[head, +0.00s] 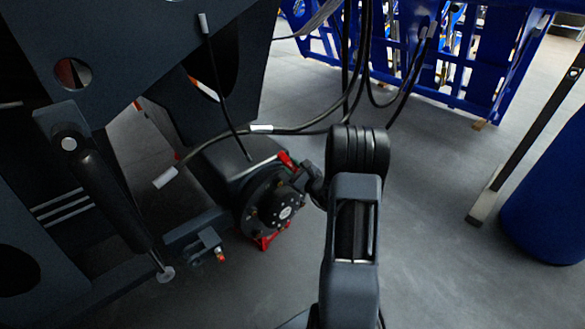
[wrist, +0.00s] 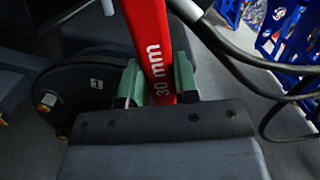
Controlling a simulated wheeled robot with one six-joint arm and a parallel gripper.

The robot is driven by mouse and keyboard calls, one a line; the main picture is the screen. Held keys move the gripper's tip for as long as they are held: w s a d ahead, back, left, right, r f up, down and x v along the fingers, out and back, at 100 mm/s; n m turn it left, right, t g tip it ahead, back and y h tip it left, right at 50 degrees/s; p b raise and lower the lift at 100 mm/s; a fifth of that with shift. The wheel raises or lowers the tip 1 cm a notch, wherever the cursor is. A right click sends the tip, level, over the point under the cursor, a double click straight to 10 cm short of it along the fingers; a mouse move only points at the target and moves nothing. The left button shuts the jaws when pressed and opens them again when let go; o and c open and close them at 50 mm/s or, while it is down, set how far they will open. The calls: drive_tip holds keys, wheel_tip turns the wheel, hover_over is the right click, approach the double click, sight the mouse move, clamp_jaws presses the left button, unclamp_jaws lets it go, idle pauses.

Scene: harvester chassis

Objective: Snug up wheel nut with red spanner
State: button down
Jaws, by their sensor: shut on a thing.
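The red spanner (wrist: 150,45) runs up through the middle of the wrist view, marked "30 mm". My gripper (wrist: 158,82) is shut on it, with a green-lined finger on each side of the shaft. The spanner's far end is out of the wrist view. In the head view a bit of red (head: 286,159) shows at the top of the wheel hub, beside my gripper (head: 303,177). The dark round wheel hub (head: 268,204) has studs or nuts around its face. Whether the spanner sits on a wheel nut cannot be told.
Black cables (head: 300,128) with white tags hang across the space above the hub. A dark chassis with a cylinder (head: 105,190) stands at left. A blue rack (head: 480,60) stands behind, and a blue drum (head: 555,195) at right. Grey floor is clear right of my arm.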

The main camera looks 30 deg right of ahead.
drive_tip(key=shift+r, duration=0.1)
drive_tip(key=shift+w+d+r+m+p, duration=0.15)
drive_tip(key=shift+d+r+m+p, duration=0.15)
drive_tip(key=shift+d+m+p, duration=0.25)
drive_tip(key=shift+w+d+r+m+p, duration=0.1)
drive_tip(key=shift+d+r+m+p, duration=0.2)
drive_tip(key=shift+d+m, duration=0.35)
drive_tip(key=shift+d, duration=0.1)
drive_tip(key=shift+d+r, duration=0.15)
drive_tip(key=shift+d, duration=0.2)
drive_tip(key=shift+w+d+r+m+h+p, duration=0.15)
drive_tip(key=shift+d+m+p, duration=0.2)
drive_tip(key=shift+d+m, duration=0.2)
drive_tip(key=shift+w+d+r+m+h+p, duration=0.15)
drive_tip(key=shift+d+m+p, duration=0.15)
drive_tip(key=shift+d+m, duration=0.2)
drive_tip(key=shift+f, duration=0.1)
drive_tip(key=shift+w+d+m+p, duration=0.2)
drive_tip(key=shift+d+m+p, duration=0.3)
drive_tip(key=shift+d+m, duration=0.75)
drive_tip(key=shift+d, duration=0.25)
